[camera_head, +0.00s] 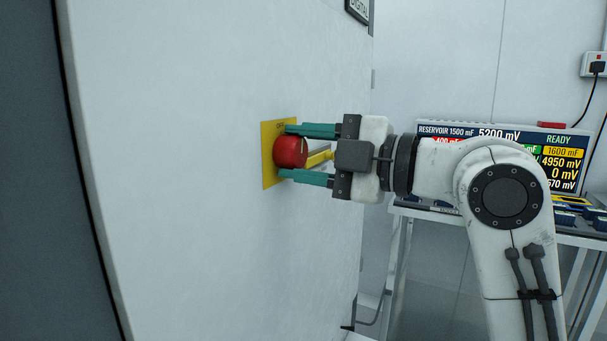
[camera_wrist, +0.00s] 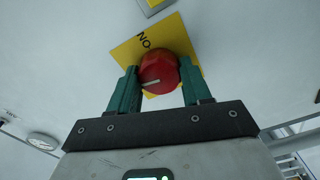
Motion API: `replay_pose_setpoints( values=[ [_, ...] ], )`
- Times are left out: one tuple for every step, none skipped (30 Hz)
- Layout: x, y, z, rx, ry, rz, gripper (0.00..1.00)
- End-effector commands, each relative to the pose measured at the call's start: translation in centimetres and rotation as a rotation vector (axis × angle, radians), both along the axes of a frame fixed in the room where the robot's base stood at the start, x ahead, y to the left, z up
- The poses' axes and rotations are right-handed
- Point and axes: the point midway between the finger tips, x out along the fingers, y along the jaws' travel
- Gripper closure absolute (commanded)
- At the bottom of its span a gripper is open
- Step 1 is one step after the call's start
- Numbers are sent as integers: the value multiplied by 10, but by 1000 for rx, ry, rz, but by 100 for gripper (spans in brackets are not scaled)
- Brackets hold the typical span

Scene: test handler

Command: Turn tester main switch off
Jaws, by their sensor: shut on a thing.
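The tester main switch is a red round knob (camera_head: 290,152) on a yellow plate (camera_head: 267,175) on the white cabinet wall. My gripper (camera_head: 288,152) comes from the right, its two green fingers above and below the knob, shut on it. In the wrist view the red knob (camera_wrist: 158,70) sits between the fingertips of my gripper (camera_wrist: 160,78). A pale pointer line on the knob lies nearly level there, towards the left. Dark letters show on the yellow plate (camera_wrist: 172,30); part of the plate is hidden behind the knob and fingers.
A white cabinet panel (camera_head: 190,130) fills the left. At right a display (camera_head: 560,160) reads READY and 5200 mV, on a bench (camera_head: 400,212) with blue items. A wall socket (camera_head: 597,64) with a cable is at the upper right.

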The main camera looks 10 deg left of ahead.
Motion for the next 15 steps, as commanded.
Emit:
replay_pose_setpoints(
  values=[
    [0, 0, -4, -13, -26, 0, 82],
    [0, 0, -4, -18, -41, 0, 82],
    [0, 0, -4, -26, -61, 0, 82],
    [0, 0, -3, -30, -74, 0, 82],
    [0, 0, -3, -35, -86, 0, 82],
    [0, 0, -3, -40, -101, 1, 82],
    [0, 0, -3, -43, -111, 1, 82],
    [0, 0, -3, -46, -119, 1, 82],
    [0, 0, -3, -51, -131, 1, 82],
    [0, 1, -3, -53, -137, 2, 82],
    [0, 1, -2, -54, -142, 2, 82],
    [0, 1, -2, -57, -149, 2, 82],
    [0, 1, -2, -58, -152, 2, 82],
    [0, 1, -2, -60, -156, 2, 82],
    [0, 1, -2, -61, -160, 2, 82]
  ],
)
